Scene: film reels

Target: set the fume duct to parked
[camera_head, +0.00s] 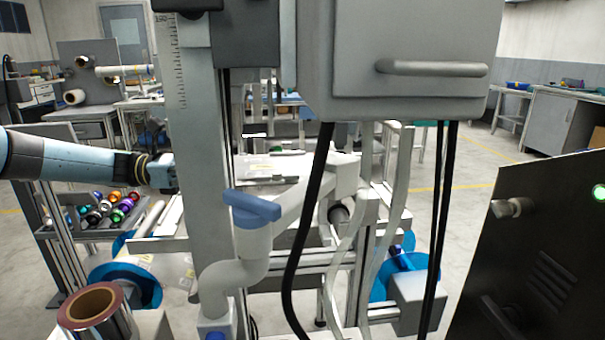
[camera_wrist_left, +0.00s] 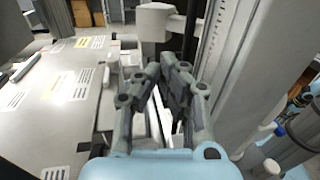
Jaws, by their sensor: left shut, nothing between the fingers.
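What looks like the fume duct is a white bent pipe (camera_head: 237,270) with a blue handle (camera_head: 250,208) on top, standing in front of the grey column (camera_head: 200,130) in the head view. The handle lies roughly crosswise. My left arm (camera_head: 80,160) comes in from the left, and its gripper is hidden behind the column. In the left wrist view my left gripper (camera_wrist_left: 166,72) is shut and empty, beside a tall grey post (camera_wrist_left: 235,70) and a white bench top (camera_wrist_left: 60,95). I cannot tell if it touches anything. My right gripper is not in view.
A grey cabinet box (camera_head: 415,55) with a bar handle hangs at upper right. Black cables (camera_head: 305,220) hang down from it. A dark panel (camera_head: 545,260) with a green light stands at right. Film reels (camera_head: 95,305) and a rack of coloured rolls (camera_head: 105,208) are at left.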

